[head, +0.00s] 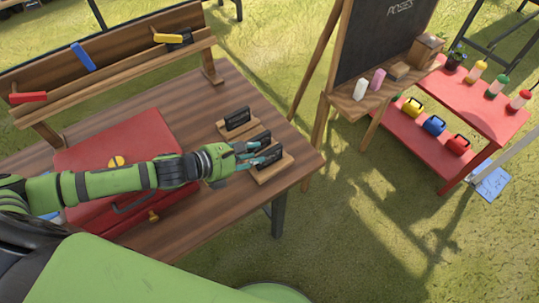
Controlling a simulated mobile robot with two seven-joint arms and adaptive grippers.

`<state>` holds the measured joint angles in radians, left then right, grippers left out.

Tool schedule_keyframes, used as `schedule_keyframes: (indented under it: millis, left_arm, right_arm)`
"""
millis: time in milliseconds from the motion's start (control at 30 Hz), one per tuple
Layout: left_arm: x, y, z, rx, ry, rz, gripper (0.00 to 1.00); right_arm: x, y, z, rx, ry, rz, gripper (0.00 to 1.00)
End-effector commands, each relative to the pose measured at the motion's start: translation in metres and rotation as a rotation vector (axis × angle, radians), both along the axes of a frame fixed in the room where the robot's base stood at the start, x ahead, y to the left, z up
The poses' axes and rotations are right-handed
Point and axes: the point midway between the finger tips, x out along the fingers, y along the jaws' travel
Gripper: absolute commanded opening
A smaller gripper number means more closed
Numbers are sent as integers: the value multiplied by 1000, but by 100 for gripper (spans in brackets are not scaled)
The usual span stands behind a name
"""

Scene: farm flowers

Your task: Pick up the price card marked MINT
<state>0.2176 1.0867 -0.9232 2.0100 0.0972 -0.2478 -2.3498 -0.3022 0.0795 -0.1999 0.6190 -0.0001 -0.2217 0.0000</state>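Three small black price cards stand in wooden holders near the right end of the brown wooden table (225,222): a back card (238,118), a middle card (261,138) and a front card (268,157). Their lettering is too small to read, so I cannot tell which one says MINT. My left gripper (260,152) reaches in from the left, at the middle and front cards. Its two teal fingers are apart and partly cover these cards. I cannot tell whether either finger touches a card. My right gripper is not in view.
A red case (118,143) lies under my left arm. A wooden rack (120,62) with red, blue and yellow items stands along the back. An easel blackboard (385,35) and a red shelf (480,103) with bottles and watering cans stand on the grass to the right.

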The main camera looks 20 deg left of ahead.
Motion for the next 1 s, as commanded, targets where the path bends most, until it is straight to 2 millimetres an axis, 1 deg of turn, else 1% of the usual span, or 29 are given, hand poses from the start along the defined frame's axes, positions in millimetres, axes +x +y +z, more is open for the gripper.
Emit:
schedule_keyframes:
  millis: [100,300,400,500,700,733,767,800,1000]
  left_arm:
    - [9,-8,-4,-4,1,0,31]
    - [31,-25,-19,-5,2,3,31]
    - [39,-31,-25,-3,3,2,31]
    - [42,-33,-28,-2,3,2,31]
    - [42,-33,-29,-1,3,1,31]
    - [42,-33,-29,-1,3,1,27]
    - [42,-33,-29,-2,4,2,15]
    - [42,-33,-29,-2,4,2,0]
    - [42,-33,-29,-2,4,2,0]
  right_arm:
    - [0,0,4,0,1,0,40]
    - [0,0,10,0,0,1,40]
    - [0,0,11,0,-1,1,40]
    - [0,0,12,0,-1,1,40]
    - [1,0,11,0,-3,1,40]
    - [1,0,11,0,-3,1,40]
    - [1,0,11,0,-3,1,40]
    - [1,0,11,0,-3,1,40]
    - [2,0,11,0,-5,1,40]
